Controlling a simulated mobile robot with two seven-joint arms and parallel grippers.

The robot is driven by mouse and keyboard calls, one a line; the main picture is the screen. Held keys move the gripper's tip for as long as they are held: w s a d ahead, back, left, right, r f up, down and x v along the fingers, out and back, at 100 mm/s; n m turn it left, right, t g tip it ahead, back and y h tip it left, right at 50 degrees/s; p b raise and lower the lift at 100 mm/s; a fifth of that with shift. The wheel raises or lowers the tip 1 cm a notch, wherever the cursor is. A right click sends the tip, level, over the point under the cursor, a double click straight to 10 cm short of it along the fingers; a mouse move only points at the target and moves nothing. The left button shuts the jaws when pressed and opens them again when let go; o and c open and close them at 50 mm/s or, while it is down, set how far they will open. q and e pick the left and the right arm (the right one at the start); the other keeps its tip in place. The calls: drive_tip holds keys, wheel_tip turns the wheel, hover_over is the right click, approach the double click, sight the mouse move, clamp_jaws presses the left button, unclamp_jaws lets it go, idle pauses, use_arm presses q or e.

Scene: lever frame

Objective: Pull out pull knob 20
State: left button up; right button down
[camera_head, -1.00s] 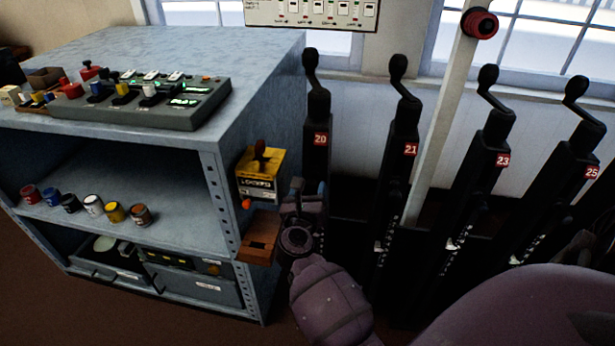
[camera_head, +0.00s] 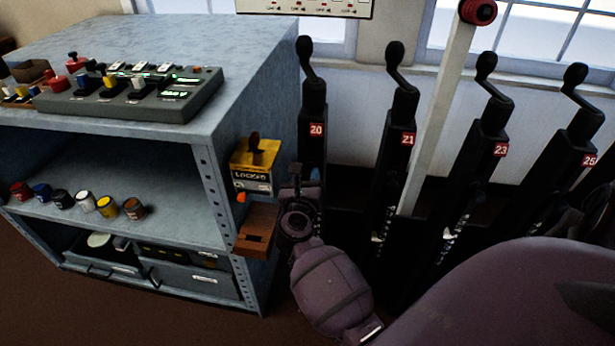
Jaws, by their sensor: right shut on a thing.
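Lever 20 (camera_head: 313,105) stands upright, black with a crank-shaped top handle and a red number plate (camera_head: 316,129) reading 20. My right gripper (camera_head: 303,186) is low in front of this lever, beside the yellow box. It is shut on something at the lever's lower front. The pull knob itself is hidden behind the gripper and wrist, so I cannot see how far out it stands. My left gripper is not in view.
Levers 21 (camera_head: 394,140), 23 (camera_head: 485,150) and 25 (camera_head: 570,140) stand to the right. A pale lever (camera_head: 440,110) rises behind. A blue-grey cabinet (camera_head: 262,75) is close on the left, with a yellow box (camera_head: 253,165) and a brown wooden block (camera_head: 257,228) on its side.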

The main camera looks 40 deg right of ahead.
drive_tip(key=shift+v, duration=1.25)
drive_tip(key=c, duration=0.8)
unclamp_jaws()
drive_tip(key=shift+s+a, duration=0.1)
